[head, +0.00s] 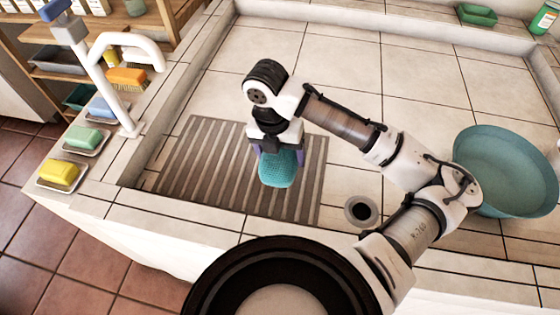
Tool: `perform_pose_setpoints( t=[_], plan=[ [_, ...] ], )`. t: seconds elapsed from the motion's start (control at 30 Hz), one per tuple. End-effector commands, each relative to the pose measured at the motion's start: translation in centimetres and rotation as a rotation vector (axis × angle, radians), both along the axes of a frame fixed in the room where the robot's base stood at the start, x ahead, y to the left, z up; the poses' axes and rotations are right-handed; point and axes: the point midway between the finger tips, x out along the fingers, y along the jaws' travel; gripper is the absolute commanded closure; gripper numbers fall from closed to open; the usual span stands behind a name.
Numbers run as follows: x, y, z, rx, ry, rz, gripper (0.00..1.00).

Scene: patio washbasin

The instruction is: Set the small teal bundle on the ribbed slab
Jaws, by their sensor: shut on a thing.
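The small teal bundle (278,170) has a woven-looking surface. My gripper (276,152) points down and is shut on its upper part. The bundle is over the right half of the ribbed slab (200,165), a grey-brown slab with parallel grooves lying on the tiled basin floor. I cannot tell whether the bundle's underside touches the slab or hangs just above it. My gripper hides the top of the bundle, and my wrist covers part of the slab's back edge.
A teal bowl (510,165) stands at right, near a round drain (361,210). A white tap (125,90) rises at the left rim beside soap dishes with a yellow bar (59,173) and a green bar (83,138). The tiled basin floor behind the slab is clear.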

Motion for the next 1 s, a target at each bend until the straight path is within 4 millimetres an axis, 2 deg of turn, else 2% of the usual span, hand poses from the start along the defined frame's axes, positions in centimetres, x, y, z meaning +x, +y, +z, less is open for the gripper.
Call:
perform_pose_setpoints(
  t=[0.3, 0.73, 0.77, 0.9, 1.0],
  plan=[
    [0.0, 0.0, -3.7, 0.001, 0.001, 0.000, 0.56],
    [0.0, 0.0, -4.4, 0.000, -0.001, 0.000, 0.56],
    [0.0, 0.0, -4.3, 0.000, -0.001, 0.000, 0.19],
    [0.0, 0.0, -4.2, 0.000, 0.000, 0.000, 0.01],
    [0.0, 0.0, -4.2, 0.000, 0.000, 0.000, 0.01]
  ],
)
